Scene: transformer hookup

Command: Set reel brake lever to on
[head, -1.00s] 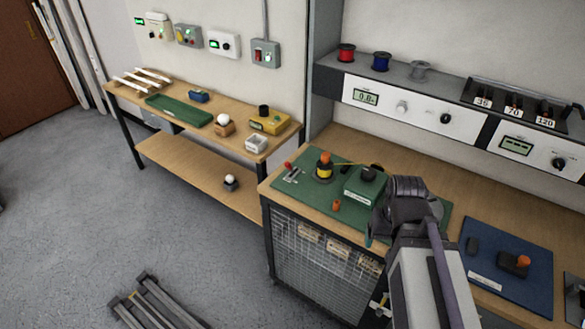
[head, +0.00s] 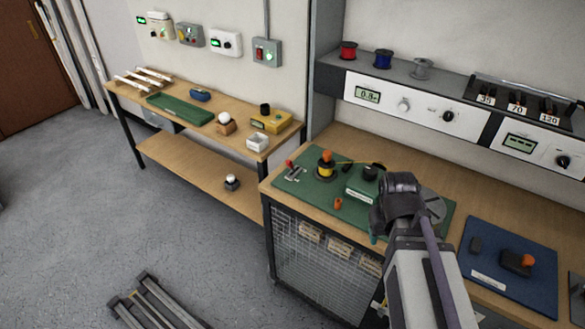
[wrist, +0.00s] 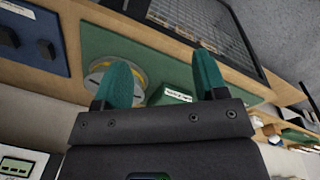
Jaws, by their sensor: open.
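A small lever with a red knob (head: 289,164) stands on a light plate at the left end of the green mat (head: 318,190); I take it as the reel brake lever. Its exact setting is too small to read. Beside it stands a yellow and black reel (head: 325,168) with an orange top. My gripper (head: 375,232) is over the front of the mat, to the right of the lever and apart from it. In the wrist view my gripper (wrist: 162,72) shows two teal fingers spread apart with nothing between them. The lever is not clearly visible there.
A green box with a black knob (head: 364,182) stands between the reel and my arm. A small orange piece (head: 338,203) lies near the mat's front edge. A grey disc (head: 435,207) is partly behind my arm. A blue mat (head: 508,265) lies to the right.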

